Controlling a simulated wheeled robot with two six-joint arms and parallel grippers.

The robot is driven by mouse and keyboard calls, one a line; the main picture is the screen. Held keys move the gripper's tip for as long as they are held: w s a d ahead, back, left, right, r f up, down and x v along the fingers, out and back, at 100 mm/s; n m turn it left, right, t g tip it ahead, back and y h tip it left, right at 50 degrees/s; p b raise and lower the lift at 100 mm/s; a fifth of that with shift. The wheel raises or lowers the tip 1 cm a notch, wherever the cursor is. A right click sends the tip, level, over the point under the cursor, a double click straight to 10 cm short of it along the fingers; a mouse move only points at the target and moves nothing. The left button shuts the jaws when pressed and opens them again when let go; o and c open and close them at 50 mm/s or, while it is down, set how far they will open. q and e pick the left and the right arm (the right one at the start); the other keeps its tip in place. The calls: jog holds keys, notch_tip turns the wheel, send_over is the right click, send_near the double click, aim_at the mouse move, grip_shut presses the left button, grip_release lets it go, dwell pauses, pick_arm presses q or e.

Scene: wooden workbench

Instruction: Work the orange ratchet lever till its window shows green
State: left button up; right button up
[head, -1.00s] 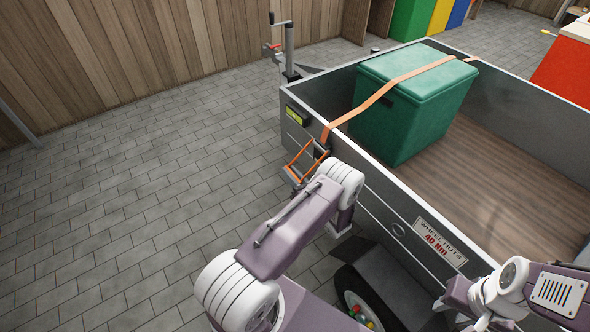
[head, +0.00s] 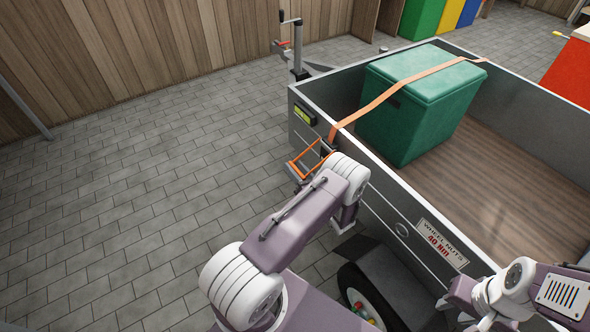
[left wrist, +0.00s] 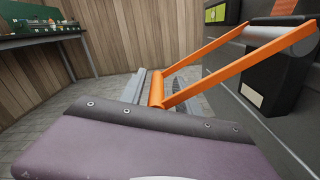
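The orange ratchet lever (head: 303,160) is on the outer side wall of the grey trailer, below the end of an orange strap, and sticks out from the wall. In the left wrist view its two orange side arms (left wrist: 215,78) run from the dark ratchet body (left wrist: 275,70) to a crossbar. My left gripper (left wrist: 154,88) has a grey finger on each side of that crossbar and appears shut on it. A small display window (head: 302,114) on the wall looks yellow-green; it also shows in the left wrist view (left wrist: 216,13). My right gripper's fingers are not clear at the lower right.
The trailer (head: 505,85) holds a green lidded box (head: 415,115) under the strap (head: 400,85). A wheel and mudguard (head: 375,280) stand below the wall. A jack post (head: 296,50) stands at the trailer's front. The paved floor (head: 130,190) at left is clear.

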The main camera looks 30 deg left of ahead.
pick_arm(q)
jog(key=p+v, duration=0.1)
jog(key=v, duration=0.8)
dwell(0.3)
